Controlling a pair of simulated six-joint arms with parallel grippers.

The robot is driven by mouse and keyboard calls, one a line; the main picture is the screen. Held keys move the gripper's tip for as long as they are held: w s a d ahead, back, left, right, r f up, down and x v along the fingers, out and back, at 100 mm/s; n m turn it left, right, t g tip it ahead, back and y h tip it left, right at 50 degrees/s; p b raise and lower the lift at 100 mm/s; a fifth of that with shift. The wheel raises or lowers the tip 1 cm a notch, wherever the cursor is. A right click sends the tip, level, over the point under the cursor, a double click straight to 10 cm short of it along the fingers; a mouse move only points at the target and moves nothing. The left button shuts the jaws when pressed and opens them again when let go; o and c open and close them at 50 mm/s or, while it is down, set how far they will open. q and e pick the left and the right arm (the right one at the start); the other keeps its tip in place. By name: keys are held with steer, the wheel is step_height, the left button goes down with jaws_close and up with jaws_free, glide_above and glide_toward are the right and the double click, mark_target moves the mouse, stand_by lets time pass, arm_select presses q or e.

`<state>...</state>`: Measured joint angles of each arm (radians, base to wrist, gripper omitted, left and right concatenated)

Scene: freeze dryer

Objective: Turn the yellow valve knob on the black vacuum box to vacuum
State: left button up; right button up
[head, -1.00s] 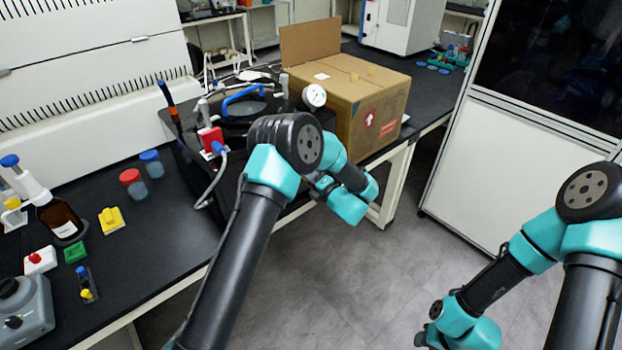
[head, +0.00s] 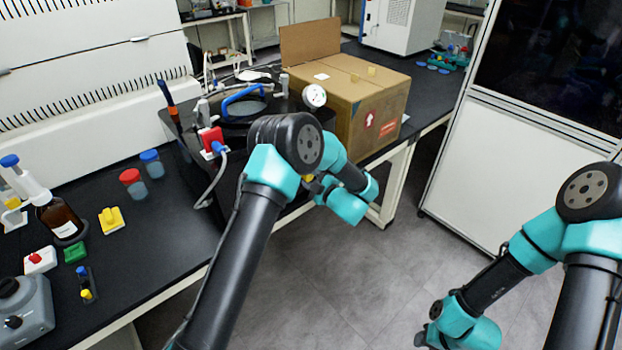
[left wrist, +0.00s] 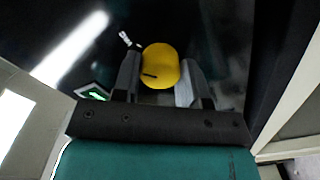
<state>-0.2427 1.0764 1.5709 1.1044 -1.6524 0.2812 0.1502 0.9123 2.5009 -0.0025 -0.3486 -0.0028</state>
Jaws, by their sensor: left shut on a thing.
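The yellow valve knob (left wrist: 160,66) shows in the left wrist view between the fingers of my left gripper (left wrist: 160,80), which is shut on it. A dark line marks the knob's face. In the head view only a small bit of yellow (head: 308,178) shows beside my left wrist, and my arm hides the gripper's fingers. The black vacuum box (head: 185,150) stands on the bench behind my left arm, with a blue handle and a round white gauge (head: 314,96) on top. My right gripper (head: 425,338) is low at the right, and its fingers are not clear.
A cardboard box (head: 345,95) stands just behind and right of the vacuum box. A red valve piece with a grey hose (head: 212,140) is at its left. A brown bottle (head: 60,215) and several small coloured items are on the left bench. The floor in front is clear.

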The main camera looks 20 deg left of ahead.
arm_select(q)
steer(key=shift+m, duration=1.3)
steer(key=o, duration=0.9)
steer(key=shift+s+d, duration=0.1)
steer(key=shift+d, duration=0.05)
steer(key=v, duration=1.7)
steer(key=shift+s, duration=0.1)
